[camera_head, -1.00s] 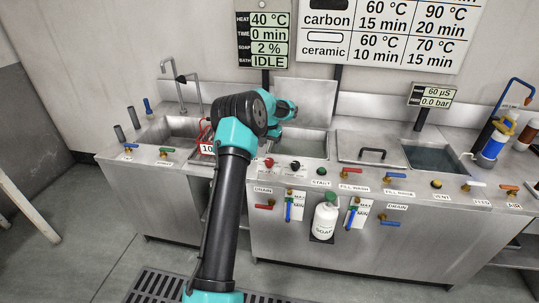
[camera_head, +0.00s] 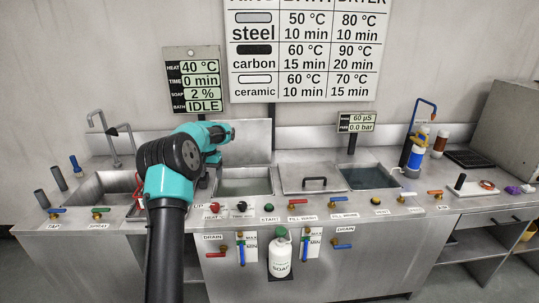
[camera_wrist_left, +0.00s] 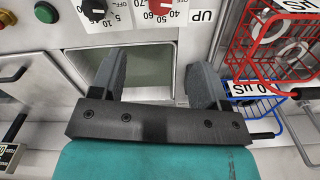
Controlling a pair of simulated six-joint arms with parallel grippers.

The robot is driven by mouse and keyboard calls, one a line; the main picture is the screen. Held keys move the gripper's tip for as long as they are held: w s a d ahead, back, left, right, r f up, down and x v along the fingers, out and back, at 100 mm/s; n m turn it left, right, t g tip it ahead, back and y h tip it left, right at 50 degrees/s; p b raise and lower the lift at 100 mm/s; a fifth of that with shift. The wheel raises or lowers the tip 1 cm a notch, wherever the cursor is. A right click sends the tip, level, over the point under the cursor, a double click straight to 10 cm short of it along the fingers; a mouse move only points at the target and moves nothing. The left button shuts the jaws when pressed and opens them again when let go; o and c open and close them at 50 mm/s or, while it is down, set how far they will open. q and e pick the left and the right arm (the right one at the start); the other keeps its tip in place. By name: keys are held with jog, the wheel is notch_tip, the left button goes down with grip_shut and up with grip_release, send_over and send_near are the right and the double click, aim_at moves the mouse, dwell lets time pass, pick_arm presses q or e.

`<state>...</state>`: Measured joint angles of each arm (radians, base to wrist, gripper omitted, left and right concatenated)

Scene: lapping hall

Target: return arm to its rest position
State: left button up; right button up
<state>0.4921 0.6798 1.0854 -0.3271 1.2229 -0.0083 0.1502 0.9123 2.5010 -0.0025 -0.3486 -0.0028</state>
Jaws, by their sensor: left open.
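My left arm rises from the bottom left of the head view, and its teal wrist (camera_head: 213,137) is in front of the raised lid of the heated bath. The finger pair is not clear there. In the left wrist view my left gripper (camera_wrist_left: 158,74) has its two dark fingers wide apart with nothing between them. A bath opening (camera_wrist_left: 148,72) shows behind the fingers. No right arm is in view.
A white soap bottle (camera_head: 281,257) stands at the counter front.

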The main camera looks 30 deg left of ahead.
pick_arm(q)
jog(key=shift+f, duration=0.1)
jog(key=s+d+f+m+g+h, duration=0.1)
jog(key=s+d+f, duration=0.3)
jog(key=d+f, duration=0.4)
jog(key=s+d+f+m+h, duration=0.1)
jog(key=s+d+f+m, duration=0.15)
jog(key=d+f, duration=0.55)
jog(key=s+d+f+g+h, duration=0.1)
jog(key=s+d+f, duration=0.3)
jog(key=d+f, duration=0.4)
jog(key=s+d+f+t, duration=0.1)
jog(key=s+d+f, duration=0.2)
jog(key=s+d, duration=0.4)
jog(key=s+d+f+t, duration=0.1)
jog(key=s+d+f, duration=0.3)
jog(key=d, duration=1.1)
jog(key=s, duration=0.3)
jog(key=shift+s+d+n+t+h, duration=0.25)
jog(key=shift+s+n+t+h, duration=0.1)
jog(key=shift+s+t+h, duration=0.05)
